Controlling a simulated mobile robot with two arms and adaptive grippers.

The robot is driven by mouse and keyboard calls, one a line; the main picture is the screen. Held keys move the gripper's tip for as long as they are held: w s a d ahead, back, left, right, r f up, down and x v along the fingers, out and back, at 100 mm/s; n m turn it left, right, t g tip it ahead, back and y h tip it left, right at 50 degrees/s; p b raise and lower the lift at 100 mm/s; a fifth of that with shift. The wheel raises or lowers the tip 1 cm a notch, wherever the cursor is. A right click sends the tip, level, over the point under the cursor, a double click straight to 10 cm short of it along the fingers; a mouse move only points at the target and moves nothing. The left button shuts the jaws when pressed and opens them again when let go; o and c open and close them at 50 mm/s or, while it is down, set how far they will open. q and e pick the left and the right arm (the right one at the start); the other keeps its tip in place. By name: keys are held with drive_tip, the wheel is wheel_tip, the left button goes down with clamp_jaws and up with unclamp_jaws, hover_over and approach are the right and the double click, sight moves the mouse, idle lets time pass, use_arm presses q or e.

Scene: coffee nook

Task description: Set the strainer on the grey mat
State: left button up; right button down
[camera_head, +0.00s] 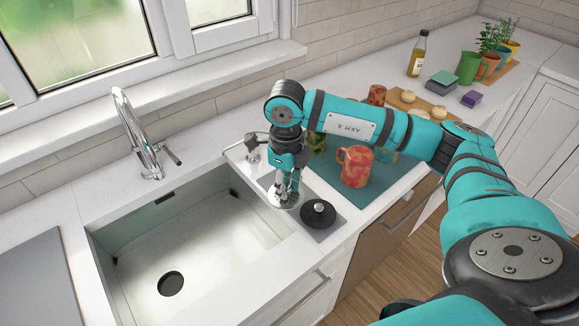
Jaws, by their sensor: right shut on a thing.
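The strainer (281,202) is a small round silver piece beside the sink's right edge. My right gripper (289,190) points down and is shut on it; the fingers hide part of it. A narrow grey mat (322,234) lies on the counter right of the sink. The strainer is over or at this mat's sink-side edge; I cannot tell whether it touches. My left gripper is not in view.
A black knobbed piece (319,213) stands on the narrow mat, close to the strainer. A red patterned mug (356,167) stands on a teal mat (375,190). The sink (190,250) is empty. A wide grey slab (35,285) lies bare at left.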

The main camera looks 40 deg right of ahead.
drive_tip(key=w+d, duration=0.1)
drive_tip(key=w+d+p, duration=0.1)
drive_tip(key=w, duration=0.1)
drive_tip(key=w+d, duration=0.1)
drive_tip(key=w, duration=0.1)
drive_tip(key=shift+w+d+f+p, duration=0.25)
drive_tip(key=shift+d+p, duration=0.05)
drive_tip(key=shift+d, duration=0.05)
drive_tip(key=shift+w+d+f+p, duration=0.15)
drive_tip(key=shift+w+d+p, duration=0.1)
drive_tip(key=shift+p, duration=0.1)
wheel_tip(320, 180, down, 2)
drive_tip(key=shift+a+f+p, duration=0.1)
drive_tip(key=shift+f+p, duration=0.15)
drive_tip(key=shift+p, duration=0.4)
drive_tip(key=shift+f, duration=0.45)
drive_tip(key=shift+f, duration=0.15)
drive_tip(key=c, duration=1.1)
unclamp_jaws()
